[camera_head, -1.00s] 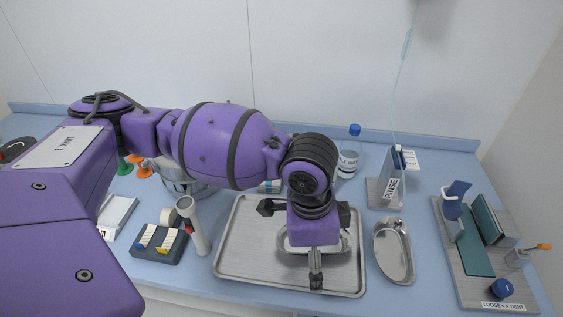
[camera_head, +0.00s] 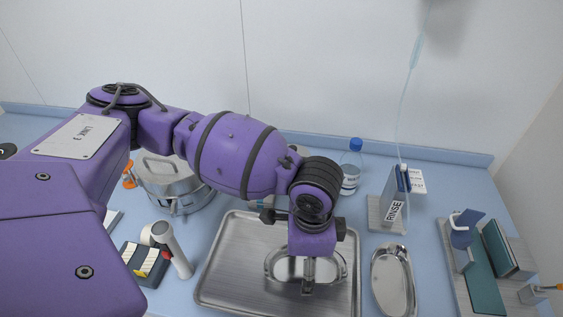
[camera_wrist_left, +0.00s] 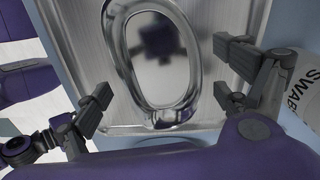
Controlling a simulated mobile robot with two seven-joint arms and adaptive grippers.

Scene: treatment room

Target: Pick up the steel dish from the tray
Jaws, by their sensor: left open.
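The steel dish (camera_head: 277,268) is a shiny oval bowl lying on the steel tray (camera_head: 230,265), partly covered by my left gripper in the head view. My left gripper (camera_head: 308,278) points down over it. In the left wrist view the dish (camera_wrist_left: 155,62) lies ahead of my open left gripper (camera_wrist_left: 165,92), with one finger off to each side and nothing held. I see no clear contact between the fingers and the dish; the height gap cannot be told. My right gripper is not in view.
A second shiny oval dish (camera_head: 393,284) lies just right of the tray. A lidded steel pot (camera_head: 172,180), a white cylinder (camera_head: 172,250) and a dark block holder (camera_head: 143,262) stand to the left. A RINSE stand (camera_head: 392,200) and bottle (camera_head: 351,170) are behind. A grey board (camera_head: 465,285) lies far right.

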